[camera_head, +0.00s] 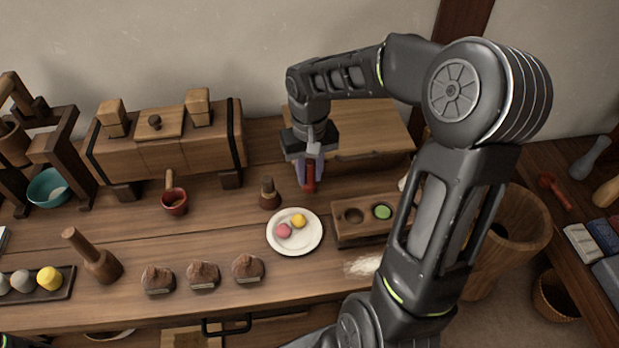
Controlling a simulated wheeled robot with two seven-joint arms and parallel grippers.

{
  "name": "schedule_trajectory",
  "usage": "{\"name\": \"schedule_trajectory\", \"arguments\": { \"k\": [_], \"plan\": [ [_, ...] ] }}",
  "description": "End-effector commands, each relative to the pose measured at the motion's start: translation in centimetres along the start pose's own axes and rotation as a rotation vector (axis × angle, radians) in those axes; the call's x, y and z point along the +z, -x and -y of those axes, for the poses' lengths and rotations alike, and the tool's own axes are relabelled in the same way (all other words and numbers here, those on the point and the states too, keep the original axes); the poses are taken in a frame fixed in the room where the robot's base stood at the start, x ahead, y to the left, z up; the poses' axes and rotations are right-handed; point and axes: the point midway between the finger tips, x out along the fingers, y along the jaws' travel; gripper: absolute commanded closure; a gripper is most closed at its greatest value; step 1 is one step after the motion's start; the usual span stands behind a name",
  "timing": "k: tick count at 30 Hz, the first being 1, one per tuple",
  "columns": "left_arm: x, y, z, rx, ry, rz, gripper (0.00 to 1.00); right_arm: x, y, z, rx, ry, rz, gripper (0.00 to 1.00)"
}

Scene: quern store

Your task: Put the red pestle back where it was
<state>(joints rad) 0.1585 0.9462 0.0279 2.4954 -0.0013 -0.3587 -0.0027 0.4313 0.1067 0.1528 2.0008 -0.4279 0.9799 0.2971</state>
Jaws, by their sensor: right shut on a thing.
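My right gripper (307,172) is near the back of the wooden table, to the right of a small dark wooden pestle-like piece (269,194). Its fingers are shut on the red pestle (310,178), which points downward between them. I cannot tell whether the lower end of the red pestle touches the tabletop.
A white plate (284,247) with pink and yellow balls stands in front of the gripper. A wooden tray (345,236) with round hollows is to its right. A wooden box (372,131) stands behind. A red ladle (174,203) and large pestle (98,262) are left.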

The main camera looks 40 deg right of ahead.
Motion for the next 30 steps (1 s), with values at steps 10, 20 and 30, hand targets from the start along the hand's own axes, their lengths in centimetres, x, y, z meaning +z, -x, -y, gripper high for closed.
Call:
{"name": "schedule_trajectory", "arguments": {
  "k": [10,20,30],
  "plan": [
    [0.0,-0.2,0.1,0.000,0.000,0.000,0.64,0.0,-2.2,0.0,0.000,-0.001,-0.001,1.00],
    [0.0,-0.4,0.2,0.000,0.000,0.000,0.64,0.0,-2.5,0.0,0.000,-0.001,-0.001,0.68],
    [0.0,-0.4,0.2,0.000,0.000,0.000,0.64,0.0,-2.5,0.0,0.000,-0.001,-0.001,0.54]
  ]
}}
